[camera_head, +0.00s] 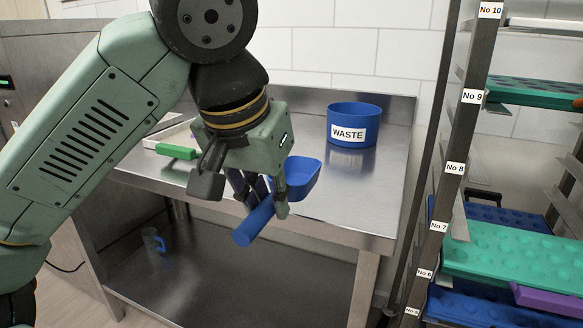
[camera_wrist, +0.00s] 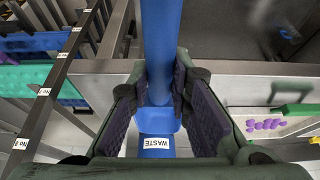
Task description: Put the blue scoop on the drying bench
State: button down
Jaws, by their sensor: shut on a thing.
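My gripper (camera_head: 264,193) is shut on the handle of the blue scoop (camera_head: 254,223). The scoop's bowl (camera_head: 300,178) shows behind the fingers in the head view, tilted, over the front part of the steel bench (camera_head: 335,222). The handle points down toward the camera, out past the bench's front edge. In the wrist view the blue handle (camera_wrist: 162,45) runs between my gripper's two pads (camera_wrist: 160,100). I cannot tell whether the bowl touches the bench top.
A blue bin labelled WASTE (camera_head: 354,126) stands at the back of the bench. A green-handled tool (camera_head: 176,151) and a pale tray lie at the left. A labelled rack with coloured trays (camera_head: 510,250) stands at the right. A blue jug (camera_head: 153,240) is on the lower shelf.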

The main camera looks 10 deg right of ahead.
jog(key=p, duration=0.2)
send_over(344, 205)
jog(key=s+a, duration=0.1)
jog(key=s, duration=0.1)
jog(key=shift+w+a+f, duration=0.2)
jog(key=shift+f, duration=0.5)
jog(key=x, duration=0.3)
jog(key=shift+s+f, duration=0.15)
jog(key=shift+s, duration=0.15)
jog(key=shift+f, duration=0.25)
jog(key=shift+f, duration=0.2)
jog(key=c, duration=1.5)
grip_release()
jog(key=v, duration=1.2)
jog(key=shift+r, duration=0.2)
